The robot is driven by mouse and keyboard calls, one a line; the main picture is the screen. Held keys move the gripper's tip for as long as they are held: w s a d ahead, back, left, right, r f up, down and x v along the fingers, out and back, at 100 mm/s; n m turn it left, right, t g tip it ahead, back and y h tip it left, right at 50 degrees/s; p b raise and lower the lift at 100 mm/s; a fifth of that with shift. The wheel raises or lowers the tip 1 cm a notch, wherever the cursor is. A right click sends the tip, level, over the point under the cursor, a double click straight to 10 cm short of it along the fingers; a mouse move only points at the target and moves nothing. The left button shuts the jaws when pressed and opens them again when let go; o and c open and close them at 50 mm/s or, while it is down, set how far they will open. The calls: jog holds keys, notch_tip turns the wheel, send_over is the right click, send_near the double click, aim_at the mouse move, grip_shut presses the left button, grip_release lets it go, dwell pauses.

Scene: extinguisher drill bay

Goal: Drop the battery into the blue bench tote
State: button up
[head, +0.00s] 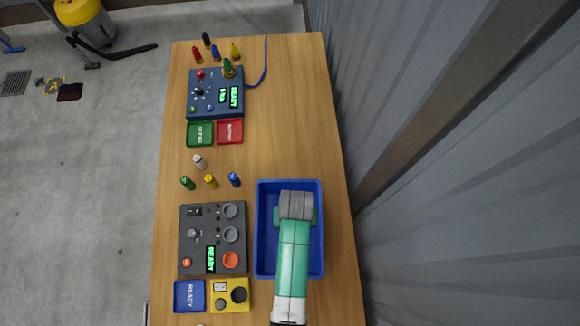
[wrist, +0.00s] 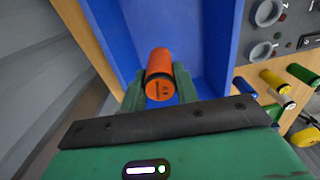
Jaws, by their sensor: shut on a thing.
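An orange battery (wrist: 158,68) is held between the two green fingers of my gripper (wrist: 158,88), its marked end toward the wrist camera. The blue bench tote (head: 262,235) stands on the right part of the bench. In the wrist view the tote's blue inside (wrist: 212,50) shows behind and around the battery. In the head view my gripper (head: 296,214) is over the tote, inside its outline, and hides the battery. The battery's height above the tote floor is hard to tell.
A grey panel (head: 213,238) with a READY display is left of the tote. Several small coloured cylinders (head: 211,181) stand above it. A blue panel (head: 212,105) and green (head: 200,133) and red (head: 229,131) trays are farther up. The bench's upper right is mostly clear.

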notch_tip(320, 180, down, 4)
jog(key=b, duration=0.3)
jog(key=shift+f+b, duration=0.25)
jog(key=shift+b, duration=0.05)
jog(key=shift+r, duration=0.15)
jog(key=o, duration=1.1)
notch_tip(320, 180, up, 8)
jog(key=shift+f+p, duration=0.1)
jog(key=shift+p, duration=0.25)
jog(key=shift+w, duration=0.1)
